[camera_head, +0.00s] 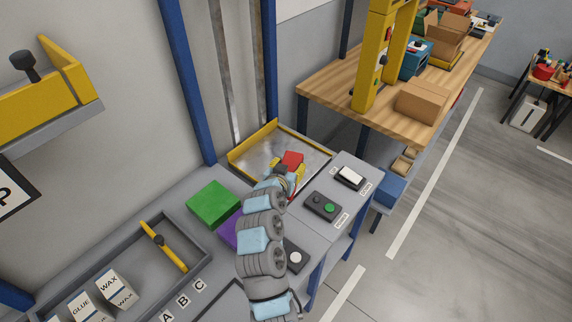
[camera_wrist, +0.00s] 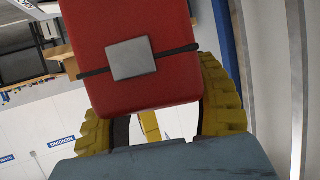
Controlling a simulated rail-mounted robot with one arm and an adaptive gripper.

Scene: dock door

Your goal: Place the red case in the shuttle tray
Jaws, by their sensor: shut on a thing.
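The red case (camera_head: 292,160) is held in my gripper (camera_head: 287,174), whose yellow fingers are on both sides of it. In the wrist view the red case (camera_wrist: 135,50) fills the upper middle, with a grey square plate and a dark band on its face. The yellow fingers of my gripper (camera_wrist: 165,115) close on it from left and right. The shuttle tray (camera_head: 252,157), a metal plate with yellow edges, lies behind and around the case in the head view. The case appears over the tray; whether it touches the tray cannot be told.
A green block (camera_head: 213,204) and a partly hidden purple block (camera_head: 229,234) lie on the grey bench left of my arm. A control box with a green button (camera_head: 323,206) and a white switch (camera_head: 350,178) are to the right.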

